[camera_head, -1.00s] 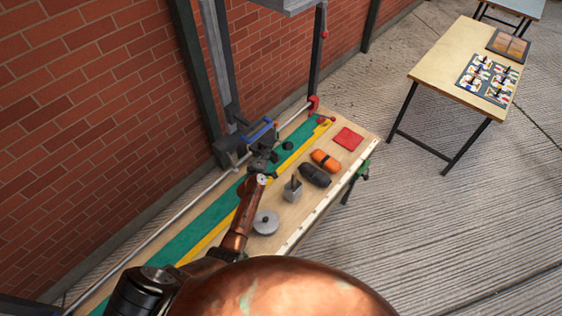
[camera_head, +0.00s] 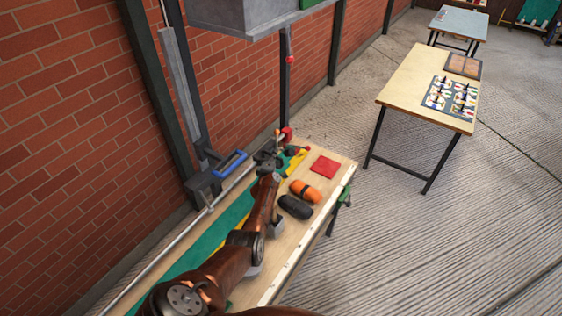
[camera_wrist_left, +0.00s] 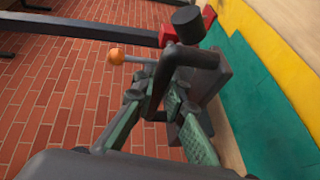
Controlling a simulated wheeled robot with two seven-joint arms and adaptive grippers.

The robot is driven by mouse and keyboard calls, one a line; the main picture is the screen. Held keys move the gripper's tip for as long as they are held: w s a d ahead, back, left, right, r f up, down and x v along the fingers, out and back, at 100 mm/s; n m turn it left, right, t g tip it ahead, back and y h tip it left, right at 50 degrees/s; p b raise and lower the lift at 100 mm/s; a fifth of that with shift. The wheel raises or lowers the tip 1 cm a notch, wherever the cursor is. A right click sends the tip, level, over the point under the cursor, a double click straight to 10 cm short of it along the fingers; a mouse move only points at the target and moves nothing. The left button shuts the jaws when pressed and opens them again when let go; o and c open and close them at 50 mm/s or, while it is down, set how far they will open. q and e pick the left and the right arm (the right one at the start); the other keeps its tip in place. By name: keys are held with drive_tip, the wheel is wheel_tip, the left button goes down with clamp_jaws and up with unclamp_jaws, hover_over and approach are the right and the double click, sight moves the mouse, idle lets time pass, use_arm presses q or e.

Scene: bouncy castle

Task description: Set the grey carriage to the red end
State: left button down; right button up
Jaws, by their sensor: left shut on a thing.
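The grey carriage (camera_wrist_left: 210,72), with a dark knob on top, shows in the left wrist view. My left gripper (camera_wrist_left: 160,95) is shut on its dark bar handle. In the head view my left gripper (camera_head: 268,160) is at the far part of the rail (camera_head: 232,188), and the carriage is mostly hidden by it. The red end (camera_head: 287,134) is just beyond the gripper; red also shows right behind the carriage in the wrist view (camera_wrist_left: 168,36). I cannot tell whether carriage and red end touch. My right gripper is out of view.
On the bench (camera_head: 325,200) lie a red cloth (camera_head: 324,167), an orange roll (camera_head: 305,191) and a dark roll (camera_head: 295,207), right of my arm. A grey block with a blue handle (camera_head: 230,163) stands by the wall side. A second table (camera_head: 410,75) is farther right.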

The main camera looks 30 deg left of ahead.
use_arm(q)
drive_tip(key=shift+w+d+r, duration=0.1)
drive_tip(key=shift+w+r, duration=0.05)
drive_tip(key=c, duration=2.3)
unclamp_jaws()
drive_tip(key=shift+o, duration=0.5)
drive_tip(key=shift+w, duration=0.1)
drive_tip(key=shift+s+d+r, duration=0.1)
drive_tip(key=shift+s+d, duration=0.2)
drive_tip(key=shift+d, duration=0.25)
drive_tip(key=a+v, duration=0.1)
drive_tip(key=v, duration=1)
drive_tip(key=shift+s, duration=0.25)
drive_tip(key=shift+w, duration=0.1)
drive_tip(key=x, duration=1.1)
drive_tip(key=shift+w+d, duration=0.1)
drive_tip(key=shift+d, duration=0.2)
drive_tip(key=shift+w+a+f, duration=0.25)
drive_tip(key=shift+a, duration=0.25)
